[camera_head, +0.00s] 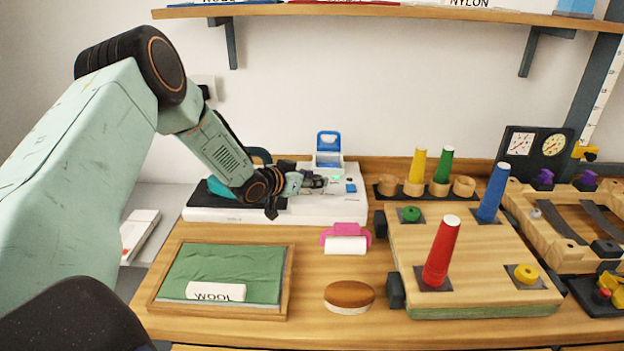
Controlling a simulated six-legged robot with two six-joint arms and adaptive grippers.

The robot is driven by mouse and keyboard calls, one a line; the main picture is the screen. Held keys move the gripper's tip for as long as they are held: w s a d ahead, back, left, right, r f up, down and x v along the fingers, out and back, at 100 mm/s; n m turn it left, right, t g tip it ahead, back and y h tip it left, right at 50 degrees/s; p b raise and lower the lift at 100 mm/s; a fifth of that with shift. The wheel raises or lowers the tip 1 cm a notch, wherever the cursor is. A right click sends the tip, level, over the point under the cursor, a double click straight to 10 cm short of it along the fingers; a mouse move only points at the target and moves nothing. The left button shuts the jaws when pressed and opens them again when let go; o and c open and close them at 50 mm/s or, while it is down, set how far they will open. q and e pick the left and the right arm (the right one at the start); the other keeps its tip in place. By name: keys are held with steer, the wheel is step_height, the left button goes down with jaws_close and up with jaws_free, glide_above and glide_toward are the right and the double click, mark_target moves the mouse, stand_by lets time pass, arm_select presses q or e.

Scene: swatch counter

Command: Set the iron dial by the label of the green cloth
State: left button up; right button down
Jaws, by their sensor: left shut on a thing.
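The green cloth (225,268) lies in a wooden frame at the front left. Its white label (215,291) at the near edge reads WOOL. The teal iron (217,187) rests on a white iron station (230,215) at the back of the counter. My left arm reaches over the station from the left. My left gripper (320,182) is low over the station's right part, shut on what seems to be the iron dial. The fingers hide the dial, so its setting cannot be read. My right gripper is not in view.
A blue-lidded box (328,148) stands behind the station. A pink roller (346,238) and a brown brush (349,296) lie in front. A wooden board with red (442,250) and blue cones (493,190) stands to the right. A shelf (400,11) with labelled things runs above.

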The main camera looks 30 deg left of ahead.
arm_select(q)
steer(key=shift+d, duration=0.1)
steer(key=shift+c, duration=0.9)
steer(key=shift+d+n+y, duration=0.1)
steer(key=shift+n+y, duration=0.3)
steer(key=shift+d+n+y, duration=0.1)
steer(key=shift+n+y, duration=0.2)
steer(key=shift+y, duration=0.2)
steer(key=shift+d+n+y+p, duration=0.15)
steer(key=shift+n+y+p, duration=0.65)
steer(key=shift+n+y, duration=0.9)
steer(key=shift+y, duration=0.4)
